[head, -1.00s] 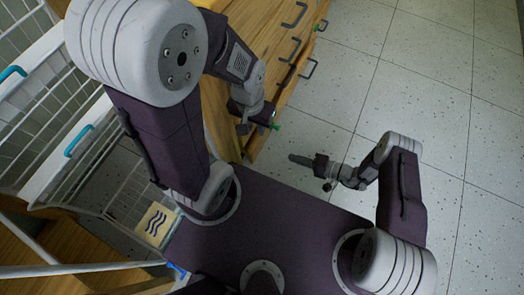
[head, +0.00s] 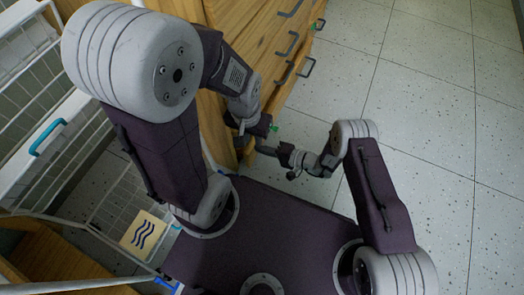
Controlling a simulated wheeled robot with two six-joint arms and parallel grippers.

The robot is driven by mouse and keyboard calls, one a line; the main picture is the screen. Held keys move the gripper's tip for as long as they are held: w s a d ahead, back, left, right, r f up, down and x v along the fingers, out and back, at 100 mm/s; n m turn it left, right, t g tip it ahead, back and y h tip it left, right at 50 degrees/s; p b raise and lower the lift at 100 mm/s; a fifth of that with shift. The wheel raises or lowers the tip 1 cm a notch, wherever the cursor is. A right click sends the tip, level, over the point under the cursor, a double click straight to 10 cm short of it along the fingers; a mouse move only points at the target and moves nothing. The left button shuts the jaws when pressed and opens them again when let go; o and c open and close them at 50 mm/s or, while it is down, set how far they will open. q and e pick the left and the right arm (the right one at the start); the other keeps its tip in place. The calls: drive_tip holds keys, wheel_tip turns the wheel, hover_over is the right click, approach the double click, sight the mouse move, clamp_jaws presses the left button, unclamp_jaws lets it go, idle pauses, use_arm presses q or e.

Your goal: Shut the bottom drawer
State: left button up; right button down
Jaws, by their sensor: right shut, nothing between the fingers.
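The wooden drawer cabinet (head: 262,35) stands at the top centre, with several dark handles on its right-facing front. The bottom drawer (head: 293,88) appears to stick out a little from the front, with its handle (head: 307,67) over the floor; how far out is hard to tell. My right gripper (head: 262,150) is shut and empty, its tip close to the near lower end of the cabinet front; I cannot tell whether it touches. My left gripper (head: 268,127) hangs at the cabinet's near corner, partly hidden by its own wrist; its jaws are unclear.
White wire baskets (head: 75,110) with a blue handle (head: 47,137) stand on the left. A cream card with dark wavy lines (head: 143,233) is at the lower left. Wooden furniture (head: 50,262) is in the bottom left corner. The tiled floor (head: 420,100) on the right is clear.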

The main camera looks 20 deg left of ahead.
sight(252, 144)
drive_tip(key=a, duration=0.4)
drive_tip(key=shift+a+b, duration=0.15)
drive_tip(key=shift+b, duration=0.15)
drive_tip(key=shift+w+a+r, duration=0.1)
drive_tip(key=shift+r, duration=0.05)
drive_tip(key=shift+w, duration=0.1)
